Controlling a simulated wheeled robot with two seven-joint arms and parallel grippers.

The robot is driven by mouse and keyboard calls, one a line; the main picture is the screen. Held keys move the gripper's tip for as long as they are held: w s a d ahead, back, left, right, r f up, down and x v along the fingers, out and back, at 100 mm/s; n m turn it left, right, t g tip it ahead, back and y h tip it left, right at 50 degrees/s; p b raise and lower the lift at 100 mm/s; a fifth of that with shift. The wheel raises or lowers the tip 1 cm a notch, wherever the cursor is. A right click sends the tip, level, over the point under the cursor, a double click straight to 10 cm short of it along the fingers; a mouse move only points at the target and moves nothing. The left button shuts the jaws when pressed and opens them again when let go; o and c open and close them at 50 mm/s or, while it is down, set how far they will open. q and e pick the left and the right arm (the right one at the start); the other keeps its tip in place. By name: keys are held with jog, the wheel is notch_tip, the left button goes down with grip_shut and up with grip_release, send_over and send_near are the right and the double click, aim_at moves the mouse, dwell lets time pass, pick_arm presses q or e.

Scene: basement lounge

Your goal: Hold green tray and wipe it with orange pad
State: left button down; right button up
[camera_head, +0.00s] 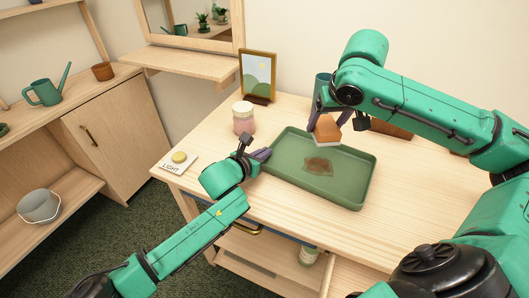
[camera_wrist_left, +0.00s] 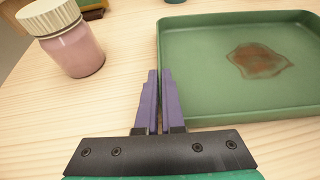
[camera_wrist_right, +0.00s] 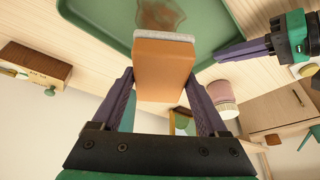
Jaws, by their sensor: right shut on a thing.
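The green tray (camera_head: 358,190) lies on the wooden desk with a brown stain (camera_head: 319,166) on its floor. The tray also shows in the left wrist view (camera_wrist_left: 205,75), with the stain (camera_wrist_left: 259,61) toward its right. My left gripper (camera_head: 266,154) is at the tray's left wall near a corner, its fingers (camera_wrist_left: 160,78) close together on either side of the rim. My right gripper (camera_head: 334,118) is shut on the orange pad (camera_head: 327,130), holding it over the tray's far part. The pad's pale underside edge (camera_wrist_right: 164,37) points toward the tray; contact cannot be told.
A pink jar (camera_head: 243,120) with a pale lid stands left of the tray. A picture frame (camera_head: 258,76) and a teal cup (camera_head: 321,83) stand behind. A LIGHT switch plate (camera_head: 175,164) lies at the desk's left corner. Bare desk lies right of the tray.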

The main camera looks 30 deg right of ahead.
dwell(0.4)
pick_arm(q)
jog(key=c, duration=1)
grip_release()
jog(key=shift+o, duration=0.2)
jog(key=v, duration=1.2)
